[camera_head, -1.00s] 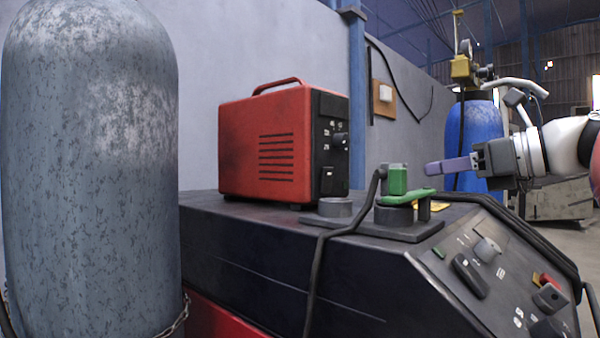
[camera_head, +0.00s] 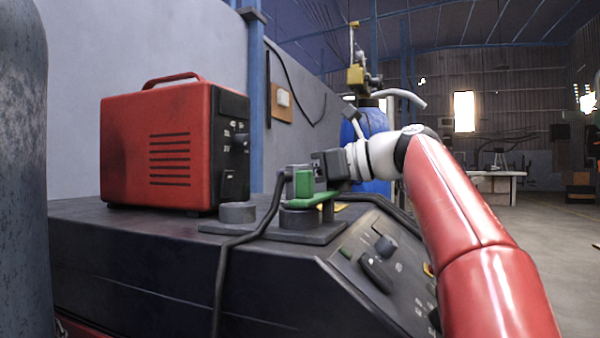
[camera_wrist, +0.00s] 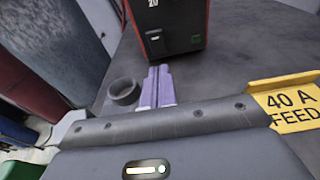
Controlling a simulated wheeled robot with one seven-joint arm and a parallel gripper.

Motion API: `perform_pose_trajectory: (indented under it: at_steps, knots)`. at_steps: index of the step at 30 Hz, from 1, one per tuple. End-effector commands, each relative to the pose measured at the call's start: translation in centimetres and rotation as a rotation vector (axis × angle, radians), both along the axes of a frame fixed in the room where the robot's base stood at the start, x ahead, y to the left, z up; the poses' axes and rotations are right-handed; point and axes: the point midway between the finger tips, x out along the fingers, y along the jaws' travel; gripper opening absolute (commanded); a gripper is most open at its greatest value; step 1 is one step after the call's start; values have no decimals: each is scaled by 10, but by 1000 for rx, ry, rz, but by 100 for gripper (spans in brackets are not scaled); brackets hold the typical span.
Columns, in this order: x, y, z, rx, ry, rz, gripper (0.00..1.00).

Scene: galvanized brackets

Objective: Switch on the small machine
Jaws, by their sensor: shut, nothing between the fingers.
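The small machine (camera_head: 160,145) is a red box with a top handle and side vents, standing on the dark cabinet. Its black front panel faces right, with a knob (camera_head: 243,137) and a dark rocker switch (camera_head: 230,182) low down. In the head view the fingers are mostly hidden behind a green clamp.
The green clamp (camera_head: 305,188) and a short grey ring (camera_head: 238,212) stand on the cabinet top (camera_head: 110,225) before the machine. A black cable hangs over the front. A yellow "40 A FEED" plate (camera_wrist: 292,102) lies at right in the wrist view. A large grey cylinder (camera_head: 22,150) stands left.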

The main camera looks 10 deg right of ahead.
Motion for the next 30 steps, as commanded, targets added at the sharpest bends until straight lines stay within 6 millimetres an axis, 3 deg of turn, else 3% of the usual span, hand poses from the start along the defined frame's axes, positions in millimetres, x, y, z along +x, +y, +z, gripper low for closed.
perform_pose_trajectory:
  at_steps: [3,12,18,30]
  knots:
    - [14,25,-5,1,0,7,0]
    - [44,68,-5,0,0,4,0]
    - [52,79,-4,-1,-1,0,0]
    - [53,82,-3,0,-1,1,0]
